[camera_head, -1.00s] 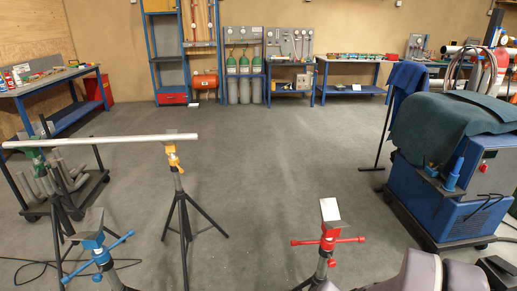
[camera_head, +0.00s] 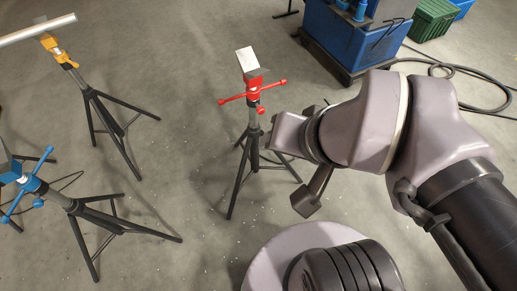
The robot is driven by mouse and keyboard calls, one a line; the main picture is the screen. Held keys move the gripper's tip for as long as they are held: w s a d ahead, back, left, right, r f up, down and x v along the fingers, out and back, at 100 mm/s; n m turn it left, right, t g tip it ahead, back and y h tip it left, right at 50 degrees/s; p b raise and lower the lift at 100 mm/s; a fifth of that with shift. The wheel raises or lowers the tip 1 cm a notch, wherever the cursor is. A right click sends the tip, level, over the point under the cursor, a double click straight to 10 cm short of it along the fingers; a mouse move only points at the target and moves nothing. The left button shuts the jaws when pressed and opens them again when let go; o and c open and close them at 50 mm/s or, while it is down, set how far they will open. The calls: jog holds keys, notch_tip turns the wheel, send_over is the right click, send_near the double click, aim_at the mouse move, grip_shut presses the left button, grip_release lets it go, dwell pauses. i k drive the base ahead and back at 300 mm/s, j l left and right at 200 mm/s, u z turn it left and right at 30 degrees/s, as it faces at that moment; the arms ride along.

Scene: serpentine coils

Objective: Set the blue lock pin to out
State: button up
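The blue-collared stand (camera_head: 80,208) is at the left edge of the head view, its top partly cut off. Its blue collar (camera_head: 30,184) has a crossbar with round ends. A small blue knob (camera_head: 38,203) low on the collar looks like the lock pin; it is too small to tell whether it is in or out. My gripper (camera_head: 306,203) is at the end of my arm, right of the red-collared stand and far from the blue one. Its fingers are not clear enough to tell open from shut.
The red-collared stand (camera_head: 251,130) stands between my arm and the blue stand. A yellow-collared stand (camera_head: 90,95) at upper left bears a pale pipe (camera_head: 36,29). A blue machine (camera_head: 345,42) and a dark cable (camera_head: 470,92) are at upper right. Grey floor lies between the stands.

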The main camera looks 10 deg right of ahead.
aim_at(38, 202)
jog(key=u, duration=1.95)
